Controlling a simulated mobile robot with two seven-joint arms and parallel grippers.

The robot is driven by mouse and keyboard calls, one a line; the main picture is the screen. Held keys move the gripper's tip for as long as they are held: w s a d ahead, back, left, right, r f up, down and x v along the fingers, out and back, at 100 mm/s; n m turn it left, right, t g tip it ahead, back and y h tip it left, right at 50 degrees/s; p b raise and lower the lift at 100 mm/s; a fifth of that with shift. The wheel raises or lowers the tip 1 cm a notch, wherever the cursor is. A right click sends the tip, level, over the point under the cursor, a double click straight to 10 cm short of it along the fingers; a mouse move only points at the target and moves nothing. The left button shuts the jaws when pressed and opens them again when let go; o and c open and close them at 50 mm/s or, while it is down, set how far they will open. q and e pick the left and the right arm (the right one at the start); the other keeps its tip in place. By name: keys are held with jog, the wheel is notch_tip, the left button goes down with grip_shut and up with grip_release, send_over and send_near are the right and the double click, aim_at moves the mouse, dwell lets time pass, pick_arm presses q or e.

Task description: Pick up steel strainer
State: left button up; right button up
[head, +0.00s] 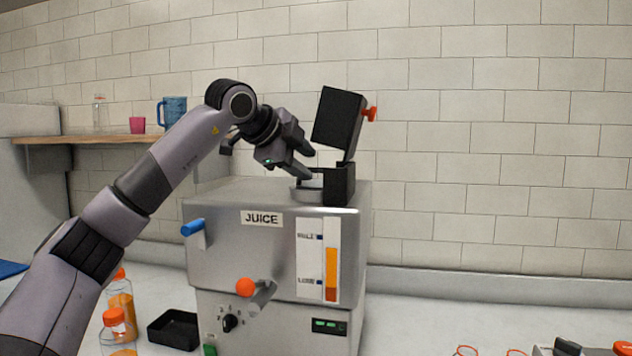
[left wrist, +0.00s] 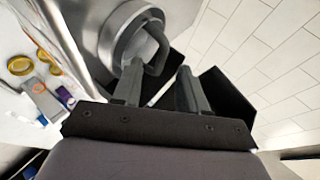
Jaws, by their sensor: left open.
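The round steel piece that looks like the strainer (left wrist: 116,36) shows at the top of the left wrist view, with a grey loop-like part at its near side. In the head view a steel rim (head: 303,194) shows on top of the juicer (head: 250,262), partly hidden by my gripper. My left gripper (head: 311,163) is open just above it, fingers pointing down to the right. In the left wrist view the open left gripper (left wrist: 159,78) has its left finger beside the grey part; contact cannot be told. My right gripper is not in view.
The black lid (head: 338,118) stands raised right of the gripper, over a black housing (head: 340,184). Juice bottles (head: 121,298) and a black tray (head: 174,330) stand at lower left. A shelf (head: 90,139) holds a blue mug (head: 173,110) and a pink cup (head: 137,125).

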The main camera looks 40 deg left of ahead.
pick_arm(q)
jog(key=shift+x, duration=1.25)
grip_shut()
jog(key=shift+r, duration=0.15)
